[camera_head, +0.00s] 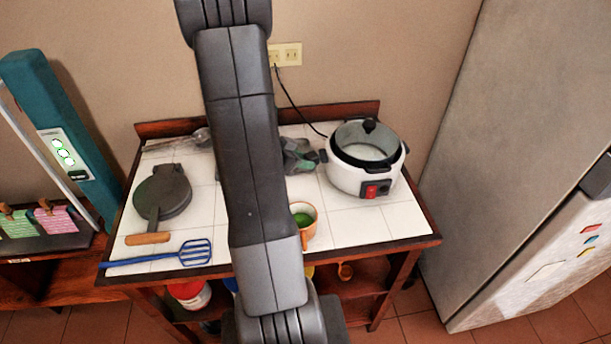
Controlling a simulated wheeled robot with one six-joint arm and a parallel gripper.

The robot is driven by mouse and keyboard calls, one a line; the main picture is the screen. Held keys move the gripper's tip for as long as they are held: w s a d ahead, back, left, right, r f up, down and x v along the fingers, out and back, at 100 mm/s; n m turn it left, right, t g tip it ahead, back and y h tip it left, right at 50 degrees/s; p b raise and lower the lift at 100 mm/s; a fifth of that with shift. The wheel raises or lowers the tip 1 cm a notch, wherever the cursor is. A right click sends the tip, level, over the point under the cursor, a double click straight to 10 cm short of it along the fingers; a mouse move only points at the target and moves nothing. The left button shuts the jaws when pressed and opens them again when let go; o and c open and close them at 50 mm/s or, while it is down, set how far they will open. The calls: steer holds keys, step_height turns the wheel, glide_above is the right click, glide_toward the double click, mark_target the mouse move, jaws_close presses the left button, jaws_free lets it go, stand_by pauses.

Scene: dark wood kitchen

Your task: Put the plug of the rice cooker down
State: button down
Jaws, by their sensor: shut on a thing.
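The white rice cooker (348,181) stands at the right of the tiled table, with a glass lid and a red switch on its front. Its thin dark cord (291,101) runs from the cooker's left side up the wall to the outlet plate (293,53). The cord's upper end is at the plate's left part, close beside my arm. The plug cannot be made out clearly there. My arm crosses the middle of the view and leaves it at the top. My gripper is not visible, and what it holds cannot be seen.
The tiled table (345,226) also bears a dark round pan (162,193), a blue slotted spatula (194,252), an orange cup (309,228) and a grey-green item (298,156) partly behind my arm. A grey fridge (520,150) stands at right. White tiles are bare right of the cup.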

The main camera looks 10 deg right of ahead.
mark_target(302, 187)
steer(key=shift+f, duration=3.4)
steer(key=shift+f+b, duration=0.35)
steer(key=shift+f, duration=0.3)
steer(key=c, duration=1.1)
jaws_free()
steer(key=shift+r, duration=0.1)
steer(key=shift+r, duration=0.3)
steer(key=v, duration=1.2)
steer(key=shift+r, duration=0.3)
steer(key=shift+w, duration=0.1)
